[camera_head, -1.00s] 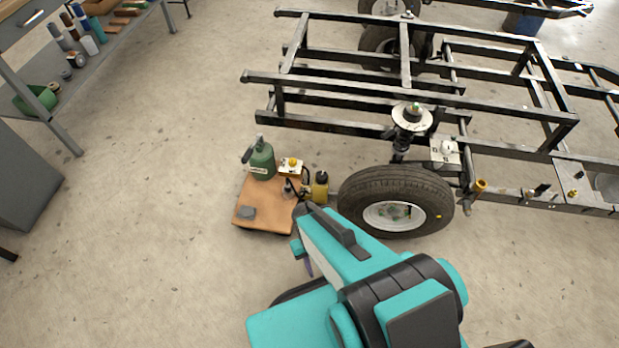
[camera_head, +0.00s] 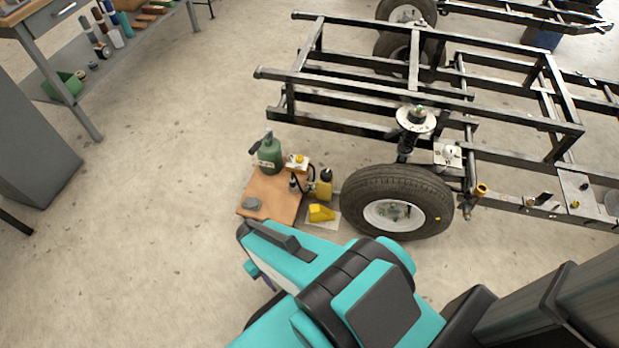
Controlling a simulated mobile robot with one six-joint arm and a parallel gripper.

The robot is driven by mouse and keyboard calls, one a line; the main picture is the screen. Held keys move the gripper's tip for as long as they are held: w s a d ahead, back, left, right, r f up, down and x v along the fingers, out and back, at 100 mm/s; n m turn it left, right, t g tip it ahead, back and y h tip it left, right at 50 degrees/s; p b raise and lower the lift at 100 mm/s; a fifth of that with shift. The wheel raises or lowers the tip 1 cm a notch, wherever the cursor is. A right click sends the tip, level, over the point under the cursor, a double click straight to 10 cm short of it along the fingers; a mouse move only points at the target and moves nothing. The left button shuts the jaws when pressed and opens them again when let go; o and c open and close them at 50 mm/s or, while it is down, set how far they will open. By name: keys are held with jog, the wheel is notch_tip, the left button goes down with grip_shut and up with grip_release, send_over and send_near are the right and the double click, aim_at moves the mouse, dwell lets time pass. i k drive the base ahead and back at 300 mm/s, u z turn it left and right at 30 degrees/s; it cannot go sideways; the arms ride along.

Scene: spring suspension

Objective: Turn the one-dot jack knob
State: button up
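A white block with a yellow knob (camera_head: 299,158) stands at the back right of a brown board on the floor, next to a green bottle. A black hose runs down from near it to a small yellow body with a black top (camera_head: 324,186), which looks like a jack beside the tyre. Any dot marks are too small to read, so I cannot tell which knob has one dot. My gripper cannot be made out; the arm hides that area.
A wheel (camera_head: 397,202) and black frame (camera_head: 440,95) fill the right. The floor at left is open, up to a workbench (camera_head: 75,100).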

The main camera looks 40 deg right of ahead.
aim_at(326, 175)
jog(key=z, duration=0.5)
jog(key=k, duration=0.15)
jog(key=u, duration=2.1)
jog(key=k, duration=0.6)
jog(key=z, duration=0.5)
jog(key=k, duration=0.75)
jog(key=z, duration=0.55)
jog(key=i, duration=1.5)
jog(key=u, duration=0.4)
